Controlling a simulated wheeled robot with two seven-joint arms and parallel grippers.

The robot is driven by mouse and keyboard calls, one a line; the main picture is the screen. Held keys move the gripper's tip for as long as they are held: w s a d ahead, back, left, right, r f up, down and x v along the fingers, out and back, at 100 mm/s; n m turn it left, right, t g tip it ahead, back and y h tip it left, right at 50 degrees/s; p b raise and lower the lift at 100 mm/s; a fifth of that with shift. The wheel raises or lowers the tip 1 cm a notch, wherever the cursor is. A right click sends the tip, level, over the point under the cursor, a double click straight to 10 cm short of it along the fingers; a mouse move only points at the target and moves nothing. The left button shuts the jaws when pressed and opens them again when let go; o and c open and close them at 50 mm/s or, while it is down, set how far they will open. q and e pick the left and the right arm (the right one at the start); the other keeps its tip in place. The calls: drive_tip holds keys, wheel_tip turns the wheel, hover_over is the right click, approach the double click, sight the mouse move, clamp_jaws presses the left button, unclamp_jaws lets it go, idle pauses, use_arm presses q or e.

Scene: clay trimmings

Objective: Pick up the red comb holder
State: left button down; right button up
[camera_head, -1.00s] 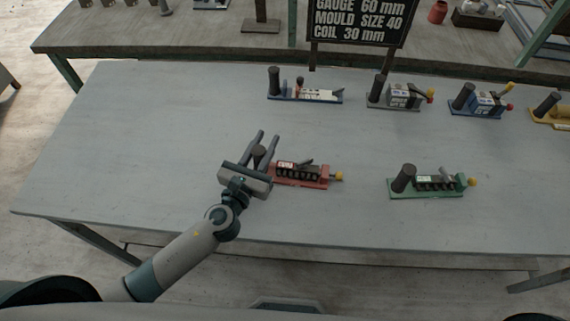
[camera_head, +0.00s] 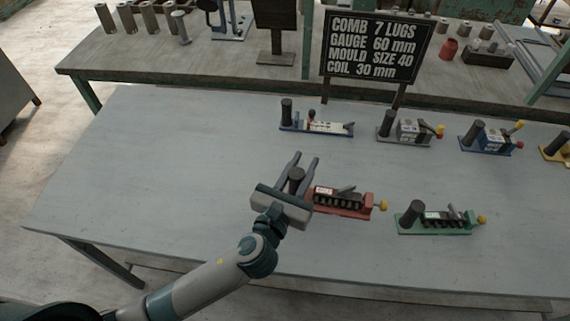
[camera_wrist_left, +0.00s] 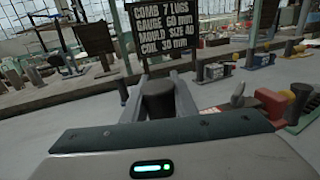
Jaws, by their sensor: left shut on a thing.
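The red comb holder (camera_head: 352,211) has a red base, a row of dark lugs, a yellow knob at its right end and a dark round post (camera_head: 296,181) at its left end. My left gripper (camera_head: 306,157) is shut on this post, one finger on each side. In the left wrist view the post (camera_wrist_left: 158,101) stands between the fingers, and part of the red holder (camera_wrist_left: 236,125) shows to the right. Whether the base is clear of the table, I cannot tell. My right gripper is out of view.
A green holder (camera_head: 434,228) stands close to the right of the red one. Blue, grey and yellow holders line the back of the grey table (camera_head: 170,180). A black sign (camera_head: 376,46) stands behind them. The table's left side is clear.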

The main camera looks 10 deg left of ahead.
use_arm(q)
drive_tip(key=shift+s+d+r, duration=0.25)
drive_tip(key=shift+d+r, duration=0.15)
drive_tip(key=shift+d, duration=0.2)
drive_tip(key=shift+s+d+r, duration=0.2)
drive_tip(key=shift+d+r, duration=0.25)
drive_tip(key=shift+d, duration=0.2)
drive_tip(key=shift+s+d+r, duration=0.25)
drive_tip(key=shift+d+r, duration=0.15)
drive_tip(key=shift+d, duration=0.2)
drive_tip(key=shift+a, duration=0.1)
